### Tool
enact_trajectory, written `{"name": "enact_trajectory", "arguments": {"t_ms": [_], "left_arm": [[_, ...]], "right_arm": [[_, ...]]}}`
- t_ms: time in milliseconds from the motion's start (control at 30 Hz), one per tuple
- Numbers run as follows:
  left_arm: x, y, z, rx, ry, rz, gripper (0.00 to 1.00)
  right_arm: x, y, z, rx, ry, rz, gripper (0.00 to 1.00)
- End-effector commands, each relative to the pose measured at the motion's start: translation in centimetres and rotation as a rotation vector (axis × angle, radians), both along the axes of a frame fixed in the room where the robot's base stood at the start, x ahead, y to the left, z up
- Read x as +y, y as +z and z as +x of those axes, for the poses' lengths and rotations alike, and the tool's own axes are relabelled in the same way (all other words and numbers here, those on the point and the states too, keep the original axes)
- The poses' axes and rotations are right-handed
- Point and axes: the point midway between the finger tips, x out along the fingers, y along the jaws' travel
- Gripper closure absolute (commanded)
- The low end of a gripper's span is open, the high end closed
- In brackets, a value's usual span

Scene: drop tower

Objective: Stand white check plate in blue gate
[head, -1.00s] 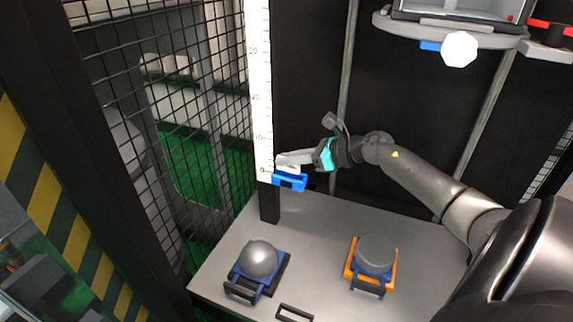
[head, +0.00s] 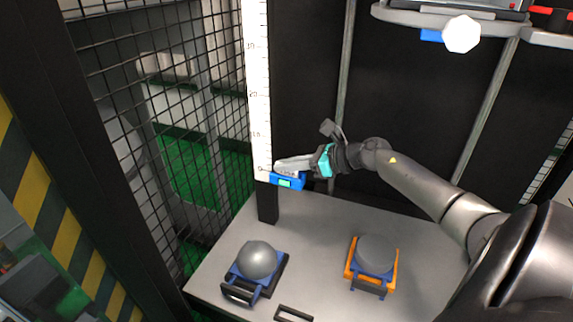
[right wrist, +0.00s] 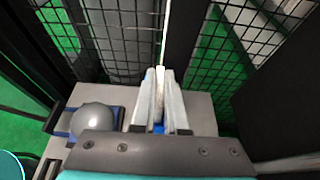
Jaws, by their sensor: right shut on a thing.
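The blue gate (head: 288,181) sits at the foot of the white scale in the head view, with a small lit green-cyan patch on its front. My right gripper (head: 279,165) is directly above the gate, its fingers pointing left. In the right wrist view the gripper (right wrist: 160,80) is shut on a thin pale plate (right wrist: 159,90), seen edge-on between the fingers. A bit of the blue gate (right wrist: 158,128) shows below the plate. The plate's lower edge is hidden, so I cannot tell how deep it sits in the gate. My left gripper is not in view.
A white scale (head: 257,90) rises on the dark post beside the mesh fence (head: 160,110).

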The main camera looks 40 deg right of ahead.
Motion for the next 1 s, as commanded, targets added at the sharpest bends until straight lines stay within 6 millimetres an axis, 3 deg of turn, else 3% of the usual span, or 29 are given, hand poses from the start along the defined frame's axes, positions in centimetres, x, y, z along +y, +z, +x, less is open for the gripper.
{"name": "enact_trajectory", "arguments": {"t_ms": [300,333,600,1000], "left_arm": [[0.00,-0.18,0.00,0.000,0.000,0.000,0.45],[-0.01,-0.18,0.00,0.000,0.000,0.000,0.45],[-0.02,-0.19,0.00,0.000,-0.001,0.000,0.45],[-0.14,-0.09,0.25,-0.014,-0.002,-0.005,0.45]], "right_arm": [[-0.01,-0.19,-0.02,0.001,0.000,0.000,1.00],[-0.01,-0.19,-0.02,0.001,0.000,0.000,0.85],[-0.01,-0.18,-0.02,0.001,0.000,0.000,0.55],[0.00,-0.19,-0.02,0.001,0.000,0.000,0.54]]}}
